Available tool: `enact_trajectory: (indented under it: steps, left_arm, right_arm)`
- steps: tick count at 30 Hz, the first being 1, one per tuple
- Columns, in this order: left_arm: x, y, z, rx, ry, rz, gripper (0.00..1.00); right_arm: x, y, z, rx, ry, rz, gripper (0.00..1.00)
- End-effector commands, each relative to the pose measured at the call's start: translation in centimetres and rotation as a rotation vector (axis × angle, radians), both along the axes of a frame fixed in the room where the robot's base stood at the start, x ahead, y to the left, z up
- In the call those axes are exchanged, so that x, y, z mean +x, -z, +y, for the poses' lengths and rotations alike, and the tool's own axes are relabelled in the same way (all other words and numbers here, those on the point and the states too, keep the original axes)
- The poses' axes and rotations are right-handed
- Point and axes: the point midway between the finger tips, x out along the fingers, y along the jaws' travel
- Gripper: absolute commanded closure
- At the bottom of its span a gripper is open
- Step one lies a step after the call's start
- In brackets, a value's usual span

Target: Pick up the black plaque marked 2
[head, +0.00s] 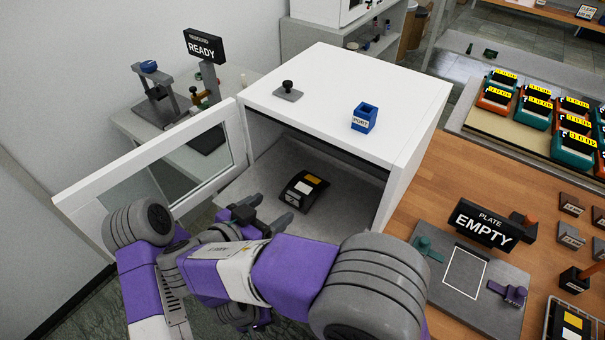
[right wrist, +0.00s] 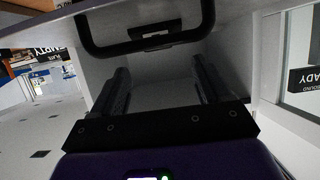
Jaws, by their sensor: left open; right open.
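Several small dark plaques stand on the wooden table at the right in the head view, one of them a dark plaque (head: 571,203). Their marks are too small to read, so I cannot tell which bears a 2. My right gripper (head: 266,213) is open in front of the white cabinet's opening, with nothing seen between its fingers. In the right wrist view its two fingers (right wrist: 163,88) point into a pale interior, apart, below a black arch-shaped frame (right wrist: 150,45). I cannot make out my left gripper; purple and grey arm links cover the lower middle of the head view.
The white cabinet (head: 340,95) has its glazed door (head: 215,150) open to the left. A black block (head: 303,191) with yellow and white labels sits inside. A grey plate fixture (head: 480,295) and an EMPTY sign (head: 482,224) are on the wooden table near the plaques.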

Motion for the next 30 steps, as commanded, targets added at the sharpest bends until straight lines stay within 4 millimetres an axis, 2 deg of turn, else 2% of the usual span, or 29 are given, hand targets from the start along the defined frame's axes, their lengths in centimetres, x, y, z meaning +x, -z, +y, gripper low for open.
enact_trajectory:
  steps: [8, 18, 27, 30]
  left_arm:
    - [0.0, -0.7, 0.0, 0.000, -0.001, 0.001, 0.57]
    - [0.0, -3.0, 0.0, 0.000, 0.000, 0.000, 0.57]
    - [0.0, -3.0, 0.0, 0.000, -0.001, 0.000, 0.57]
    - [0.0, -3.0, 0.0, 0.000, -0.001, 0.000, 0.57]
  right_arm:
    - [1.8, 1.0, -1.5, -0.003, 0.002, 0.005, 0.23]
    - [4.7, 2.9, -4.4, -0.003, 0.003, 0.006, 0.23]
    - [5.2, 3.3, -4.7, -0.001, 0.000, 0.003, 0.23]
    - [5.2, 3.3, -4.7, -0.001, 0.001, 0.003, 0.37]
